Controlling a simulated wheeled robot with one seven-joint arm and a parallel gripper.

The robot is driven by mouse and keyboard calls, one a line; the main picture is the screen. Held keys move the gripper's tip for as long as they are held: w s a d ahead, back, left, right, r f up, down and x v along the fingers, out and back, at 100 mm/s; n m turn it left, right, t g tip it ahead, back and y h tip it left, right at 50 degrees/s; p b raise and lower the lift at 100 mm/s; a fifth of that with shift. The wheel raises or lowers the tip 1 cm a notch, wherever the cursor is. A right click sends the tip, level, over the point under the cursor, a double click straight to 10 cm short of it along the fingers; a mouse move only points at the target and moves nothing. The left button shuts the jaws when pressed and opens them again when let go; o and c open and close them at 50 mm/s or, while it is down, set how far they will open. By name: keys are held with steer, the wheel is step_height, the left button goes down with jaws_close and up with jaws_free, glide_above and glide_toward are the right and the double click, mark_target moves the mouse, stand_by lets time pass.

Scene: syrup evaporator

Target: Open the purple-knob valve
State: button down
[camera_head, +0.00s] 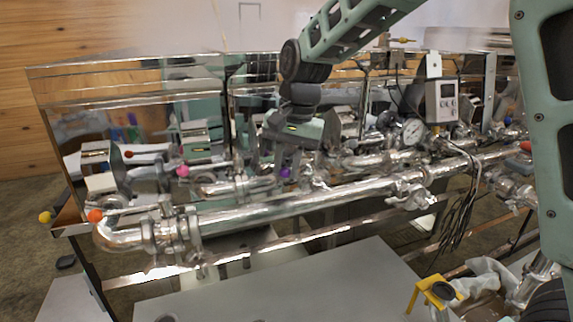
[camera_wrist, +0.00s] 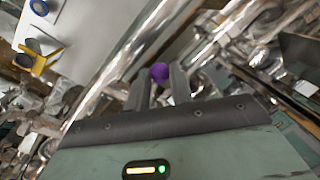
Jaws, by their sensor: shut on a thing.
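The purple knob (camera_head: 285,172) of the valve shows just below my gripper (camera_head: 284,165) in the head view, above the shiny steel pipes. In the wrist view the purple knob (camera_wrist: 159,72) sits at the tips of the two dark fingers of my gripper (camera_wrist: 160,84), between them. My gripper is shut on the knob. The valve's lever and body are mostly hidden by the fingers and the pipework.
A long steel pipe (camera_head: 300,204) runs in front of the knob. Other knobs are pink (camera_head: 183,170), orange (camera_head: 95,215) and yellow (camera_head: 45,217). A gauge (camera_head: 414,131) and a grey meter box (camera_head: 441,101) stand at right. A yellow stand (camera_head: 432,291) is at lower right.

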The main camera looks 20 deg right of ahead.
steer(key=s+n, duration=0.1)
steer(key=s+d+n, duration=0.1)
steer(key=shift+d+n, duration=0.25)
steer(key=shift+n, duration=0.15)
steer(key=n, duration=0.1)
steer(key=s+d+n, duration=0.1)
steer(key=shift+s+d+n+g, duration=0.3)
steer(key=shift+n+g, duration=0.1)
steer(key=shift+s+d+r+n, duration=0.1)
steer(key=shift+s+d+n, duration=0.3)
steer(key=shift+d+n, duration=0.35)
steer(key=d+n, duration=0.1)
steer(key=s+d+n, duration=0.1)
steer(key=n, duration=0.1)
steer(key=shift+d+n+g, duration=0.2)
steer(key=shift+n+g, duration=0.05)
steer(key=shift+g, duration=0.15)
steer(key=shift+d+n, duration=1.1)
steer(key=shift+n, duration=0.2)
steer(key=c, duration=1.5)
jaws_free()
steer(key=r, duration=0.5)
steer(key=w+d+r+b, duration=0.1)
steer(key=r, duration=0.5)
steer(key=d+r+b, duration=0.1)
steer(key=r, duration=0.5)
steer(key=shift+w+d, duration=0.2)
steer(key=shift+w, duration=0.05)
